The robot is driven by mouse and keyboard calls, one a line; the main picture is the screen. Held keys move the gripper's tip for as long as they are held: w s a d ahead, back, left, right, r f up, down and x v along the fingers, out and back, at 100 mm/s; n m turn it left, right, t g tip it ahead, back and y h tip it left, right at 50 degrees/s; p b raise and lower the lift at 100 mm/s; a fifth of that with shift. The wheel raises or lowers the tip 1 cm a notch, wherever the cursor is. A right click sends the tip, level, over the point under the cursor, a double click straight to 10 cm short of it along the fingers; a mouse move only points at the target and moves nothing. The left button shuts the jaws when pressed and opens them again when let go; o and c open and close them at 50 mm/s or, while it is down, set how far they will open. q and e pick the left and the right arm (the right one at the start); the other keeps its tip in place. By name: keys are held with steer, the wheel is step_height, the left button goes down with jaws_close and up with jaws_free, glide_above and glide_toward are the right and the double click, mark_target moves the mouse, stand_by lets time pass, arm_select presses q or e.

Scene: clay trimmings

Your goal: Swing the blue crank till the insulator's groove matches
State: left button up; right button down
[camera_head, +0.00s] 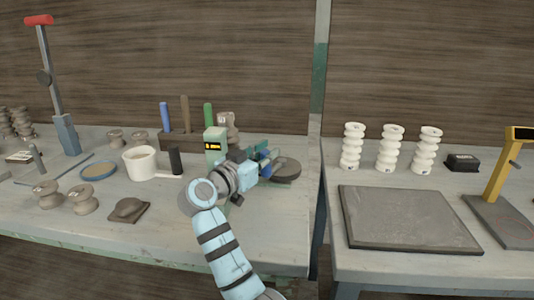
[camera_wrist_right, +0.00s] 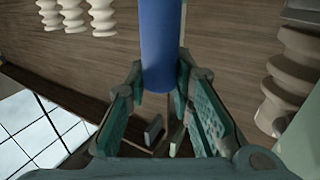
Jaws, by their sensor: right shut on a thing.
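The blue crank handle (camera_head: 264,154) shows as a small blue piece in the head view, partly hidden by my gripper. In the right wrist view it is a large upright blue cylinder (camera_wrist_right: 160,45). My right gripper (camera_head: 262,168) is shut on it; its fingers show on both sides of the handle's lower end in the right wrist view (camera_wrist_right: 161,88). A ribbed grey-beige insulator (camera_head: 229,127) stands behind the pale green box (camera_head: 214,144) with a yellow-marked display. Ribs also show at the right of the wrist view (camera_wrist_right: 293,72). I cannot make out the groove's alignment. My left gripper is out of view.
A dark round disc (camera_head: 287,167) lies just right of my gripper. Several white insulators (camera_head: 391,149) and a grey slab (camera_head: 408,219) occupy the right table. A green-grey post (camera_head: 320,75) rises between the tables.

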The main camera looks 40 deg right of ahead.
steer(key=c, duration=1.4)
jaws_free()
steer(key=shift+w, duration=0.1)
steer(key=shift+o, duration=0.2)
step_height(320, 180, up, 10)
